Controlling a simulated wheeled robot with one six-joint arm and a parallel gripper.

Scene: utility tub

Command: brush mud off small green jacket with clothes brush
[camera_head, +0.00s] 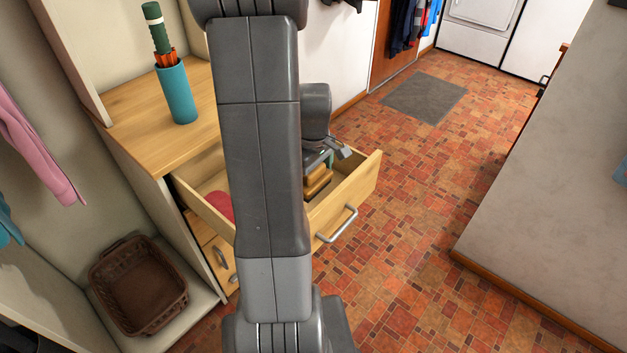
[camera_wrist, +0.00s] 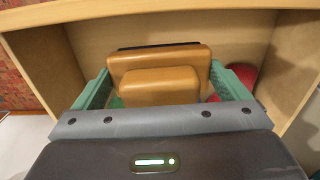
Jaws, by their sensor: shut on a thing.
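The clothes brush (camera_wrist: 160,62) is a tan wooden block with a raised wooden grip and a dark edge along its far side. It is in the open drawer (camera_head: 365,180); its wood also shows in the head view (camera_head: 318,182). My gripper (camera_wrist: 163,84) reaches down into the drawer, its green fingers shut on the brush from both sides. I cannot tell whether the brush touches the drawer bottom. My arm hides the middle of the drawer in the head view. I cannot make out a small green jacket in either view.
A red thing (camera_head: 218,205) lies in the drawer. A teal holder (camera_head: 177,95) with an umbrella stands on the cabinet top. A brown basket (camera_head: 138,285) sits lower left; a pink sleeve (camera_head: 40,150) hangs above. The tiled floor to the right is clear up to a grey mat (camera_head: 425,96).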

